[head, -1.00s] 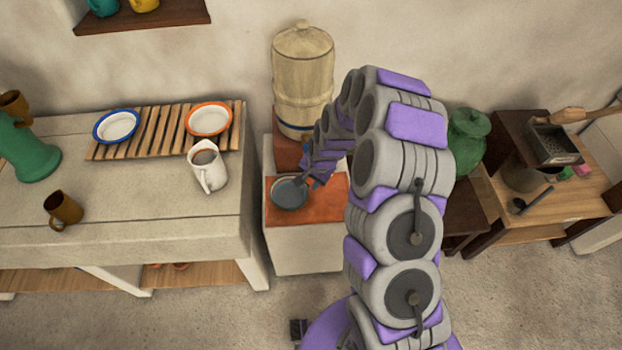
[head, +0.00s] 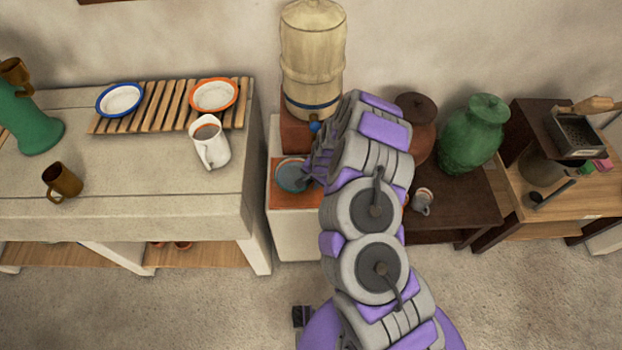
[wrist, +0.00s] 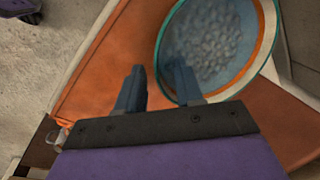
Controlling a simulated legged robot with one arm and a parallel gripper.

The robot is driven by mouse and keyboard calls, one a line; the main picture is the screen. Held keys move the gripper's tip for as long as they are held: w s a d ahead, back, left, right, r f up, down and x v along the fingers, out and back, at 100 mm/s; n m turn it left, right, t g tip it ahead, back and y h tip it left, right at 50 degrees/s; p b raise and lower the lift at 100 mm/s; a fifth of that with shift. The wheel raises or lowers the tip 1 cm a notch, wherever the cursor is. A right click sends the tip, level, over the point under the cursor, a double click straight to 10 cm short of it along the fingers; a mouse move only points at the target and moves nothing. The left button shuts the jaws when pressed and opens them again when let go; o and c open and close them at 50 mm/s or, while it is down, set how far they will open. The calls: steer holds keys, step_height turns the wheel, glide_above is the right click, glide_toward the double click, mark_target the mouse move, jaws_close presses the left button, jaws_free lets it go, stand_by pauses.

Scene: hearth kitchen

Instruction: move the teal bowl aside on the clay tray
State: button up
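The teal bowl (head: 291,176) sits on the orange clay tray (head: 285,199), towards its left side. In the wrist view the bowl (wrist: 218,45) fills the upper right, with a teal rim, an orange band and a speckled blue-grey inside. The tray also shows in the wrist view (wrist: 98,85). My gripper (wrist: 158,90) is open, its two fingers apart. The right finger overlaps the bowl's near left edge; the left finger is outside the bowl, over the tray. I cannot tell whether either finger touches the bowl. In the head view my arm hides the tray's right part.
A beige dispenser (head: 312,60) with a blue tap (head: 315,126) stands behind the tray. To the left, a counter holds a white pitcher (head: 209,146) and a slatted rack (head: 165,105). On the right, a dark table holds a green jar (head: 474,135) and a small mug (head: 422,201).

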steer(key=shift+d+f, duration=0.35)
steer(key=shift+f, duration=0.05)
steer(key=shift+a, duration=0.9)
steer(key=shift+c, duration=1.2)
steer(key=shift+d, duration=0.7)
jaws_close()
steer(key=shift+a, duration=0.15)
steer(key=shift+a, duration=0.35)
steer(key=shift+d, duration=0.2)
